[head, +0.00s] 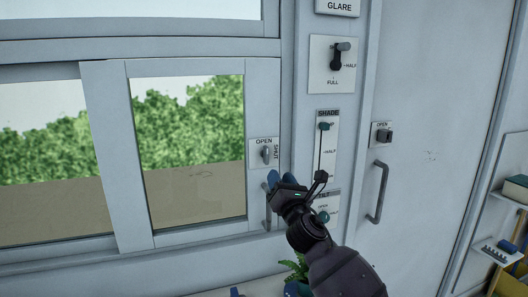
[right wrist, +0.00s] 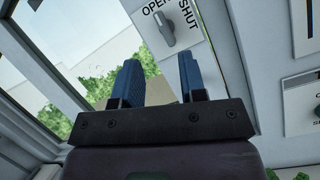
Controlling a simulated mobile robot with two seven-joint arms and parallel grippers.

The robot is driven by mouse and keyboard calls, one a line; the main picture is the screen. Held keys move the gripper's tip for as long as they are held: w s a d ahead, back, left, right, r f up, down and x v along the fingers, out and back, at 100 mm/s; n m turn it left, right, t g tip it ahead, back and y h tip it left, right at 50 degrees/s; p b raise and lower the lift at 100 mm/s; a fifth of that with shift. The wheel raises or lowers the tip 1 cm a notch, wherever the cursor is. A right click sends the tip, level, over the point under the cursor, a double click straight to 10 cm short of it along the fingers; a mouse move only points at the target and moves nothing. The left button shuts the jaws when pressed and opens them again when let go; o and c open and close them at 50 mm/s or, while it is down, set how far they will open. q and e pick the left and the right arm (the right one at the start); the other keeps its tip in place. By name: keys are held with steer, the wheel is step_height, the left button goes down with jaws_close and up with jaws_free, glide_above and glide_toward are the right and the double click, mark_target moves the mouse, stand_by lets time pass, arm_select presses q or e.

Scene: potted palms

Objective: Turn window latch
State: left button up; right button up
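The window latch (head: 265,153) is a small grey lever on a white plate right of the sliding window. OPEN is printed above it and SHUT runs down its right side. The lever stands roughly upright, in line with OPEN. It also shows at the top of the right wrist view (right wrist: 167,30). My right gripper (head: 279,180) is just below the plate, apart from the latch. In the right wrist view, its two blue fingers (right wrist: 159,78) stand apart with nothing between them. My left gripper is not in view.
A window handle (head: 268,206) is just below the latch, close to my right gripper. The SHADE slider (head: 324,127) and a TILT panel (head: 333,204) are right of it. A door handle (head: 377,192) is further right. A plant (head: 295,267) is below.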

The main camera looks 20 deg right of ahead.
mark_target(268, 151)
steer(key=w+r+n, duration=0.1)
steer(key=w, duration=0.2)
steer(key=w+r+n, duration=0.1)
steer(key=w+r, duration=0.1)
steer(key=w, duration=0.1)
steer(key=w+r+n, duration=0.1)
steer(key=w+n, duration=0.1)
steer(key=w, duration=0.2)
steer(key=shift+a+r, duration=0.15)
steer(key=shift+a, duration=0.05)
stand_by(0.4)
jaws_close()
